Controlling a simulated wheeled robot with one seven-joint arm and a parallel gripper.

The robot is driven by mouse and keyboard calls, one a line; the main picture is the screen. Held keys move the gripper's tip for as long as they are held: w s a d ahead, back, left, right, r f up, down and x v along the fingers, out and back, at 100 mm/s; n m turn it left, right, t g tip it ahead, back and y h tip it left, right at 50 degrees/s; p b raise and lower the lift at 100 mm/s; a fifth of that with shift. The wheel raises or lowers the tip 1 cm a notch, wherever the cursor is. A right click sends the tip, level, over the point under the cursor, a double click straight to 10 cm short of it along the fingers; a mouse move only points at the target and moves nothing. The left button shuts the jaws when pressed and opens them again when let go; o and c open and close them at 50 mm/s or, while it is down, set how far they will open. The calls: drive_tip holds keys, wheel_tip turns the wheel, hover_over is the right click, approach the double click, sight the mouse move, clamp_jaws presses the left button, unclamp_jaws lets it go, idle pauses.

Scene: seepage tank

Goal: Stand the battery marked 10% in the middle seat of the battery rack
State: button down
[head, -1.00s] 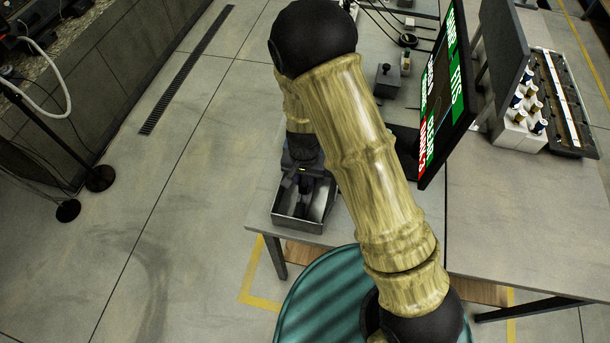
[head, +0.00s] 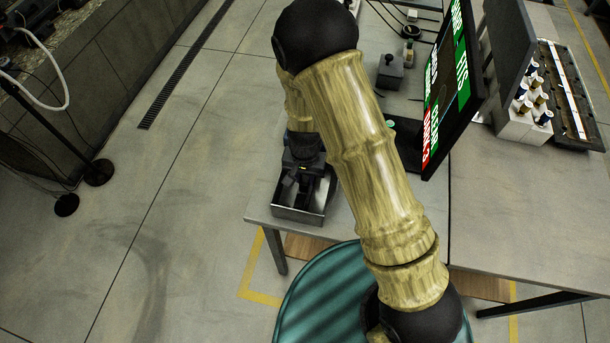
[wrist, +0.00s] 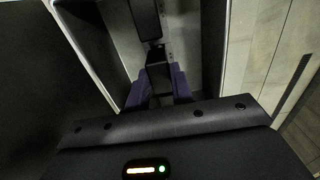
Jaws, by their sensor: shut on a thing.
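My gripper reaches down into an open metal tray (head: 296,214) at the near left corner of the table in the head view. In the wrist view my gripper (wrist: 160,82) has its purple fingers closed on a dark block (wrist: 156,62), which may be a battery; no charge mark is readable. My arm hides part of the table.
A screen (head: 446,95) stands right of my arm. A white holder (head: 522,125) with several small capped containers stands further right, beside a long dark case (head: 572,95). Open floor lies left of the table.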

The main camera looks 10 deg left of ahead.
drive_tip(key=shift+f+b, duration=0.35)
drive_tip(key=shift+f, duration=0.55)
idle(2.1)
drive_tip(key=c, duration=1.1)
unclamp_jaws()
drive_tip(key=shift+c, duration=0.2)
drive_tip(key=shift+r, duration=0.15)
wheel_tip(320, 180, up, 17)
drive_tip(key=b, duration=0.1)
